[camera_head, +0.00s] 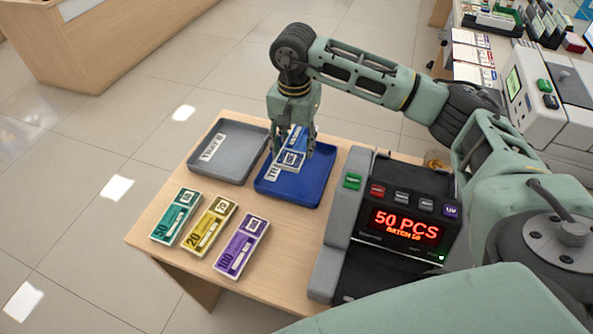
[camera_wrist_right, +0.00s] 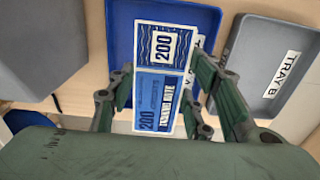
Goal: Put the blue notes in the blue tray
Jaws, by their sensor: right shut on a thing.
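The blue notes (camera_head: 291,158), a bundle marked 200 in the right wrist view (camera_wrist_right: 160,85), are held between the fingers of my right gripper (camera_head: 296,140). The bundle is over the blue tray (camera_head: 318,187), near its left part; I cannot tell whether it touches the tray floor. The blue tray also shows behind the notes in the right wrist view (camera_wrist_right: 120,22). My right gripper is shut on the bundle from above. My left gripper is not in view.
A grey tray (camera_head: 237,170) labelled tray B stands left of the blue tray. Green (camera_head: 176,216), yellow (camera_head: 209,225) and purple (camera_head: 241,246) note bundles lie in front of it. A counting machine (camera_head: 396,228) reading 50 PCS stands on the right.

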